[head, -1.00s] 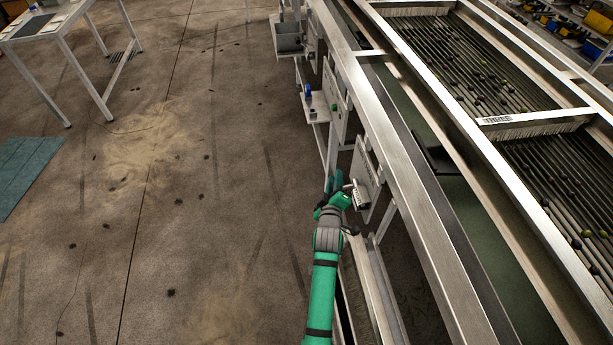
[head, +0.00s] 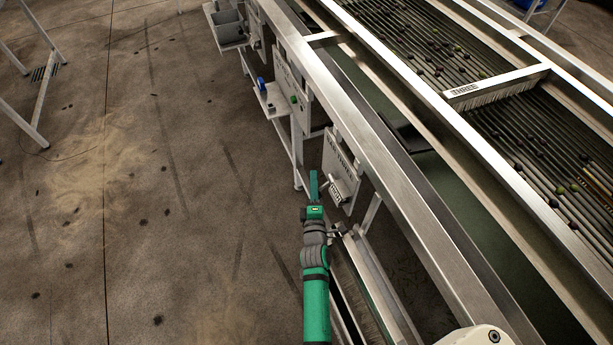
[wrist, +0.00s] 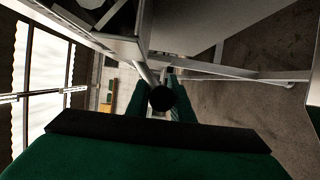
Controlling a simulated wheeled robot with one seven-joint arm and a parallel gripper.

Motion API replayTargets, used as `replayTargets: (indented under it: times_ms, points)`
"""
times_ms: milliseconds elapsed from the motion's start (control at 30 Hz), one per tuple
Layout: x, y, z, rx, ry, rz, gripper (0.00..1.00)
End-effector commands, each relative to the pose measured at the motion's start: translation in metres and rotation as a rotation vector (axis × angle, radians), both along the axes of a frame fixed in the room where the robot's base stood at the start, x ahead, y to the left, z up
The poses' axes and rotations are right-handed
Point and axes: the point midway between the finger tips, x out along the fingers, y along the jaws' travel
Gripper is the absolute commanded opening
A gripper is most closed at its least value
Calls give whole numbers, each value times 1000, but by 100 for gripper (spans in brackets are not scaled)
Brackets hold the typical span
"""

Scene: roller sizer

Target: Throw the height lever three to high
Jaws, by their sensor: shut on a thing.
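The lever's round black knob (wrist: 161,97) sits between the green fingers of my gripper (wrist: 160,108) in the wrist view. Its pale shaft (wrist: 145,73) runs up and away toward the machine's frame. In the head view my gripper (head: 314,187) is just left of a pale hanging panel (head: 341,160) with a small bracket (head: 338,188) at its lower part. The fingers look close together there, and the knob is hidden by them. The gripper is shut on the lever knob. The lever's marked positions cannot be read.
The long steel sizer frame (head: 375,140) runs along the right, above my gripper. A cross bar labelled THREE (head: 490,85) spans the rollers. A control box (head: 291,88) and a small shelf (head: 271,100) stand farther along. Open concrete floor (head: 190,200) lies left.

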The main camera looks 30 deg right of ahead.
Motion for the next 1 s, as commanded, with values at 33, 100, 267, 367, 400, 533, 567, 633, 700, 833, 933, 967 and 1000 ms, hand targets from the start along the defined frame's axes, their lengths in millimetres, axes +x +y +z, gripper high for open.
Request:
replayTargets:
  times_ms: [33, 100, 267, 367, 400, 533, 567, 633, 700, 833, 933, 967, 1000]
  points:
    - [-8, -14, -1, -7, 5, -25, 0]
    - [-8, -13, -1, -16, 5, -22, 0]
    - [-8, -10, -1, -25, 6, -16, 0]
    - [-7, -9, -1, -25, 6, -15, 0]
    - [-7, -9, -1, -24, 6, -15, 0]
    - [-6, -7, -1, -24, 6, -12, 0]
    - [-6, -7, -1, -24, 6, -11, 25]
    - [-6, -6, -1, -24, 6, -10, 39]
    - [-5, -5, -1, -23, 4, -7, 39]
    - [-4, -2, 0, -24, 3, -2, 39]
    - [-3, 0, 0, -25, 2, 1, 39]
    - [-3, 0, 1, -25, 2, 1, 39]
    - [-3, 0, 2, -25, 2, 2, 39]
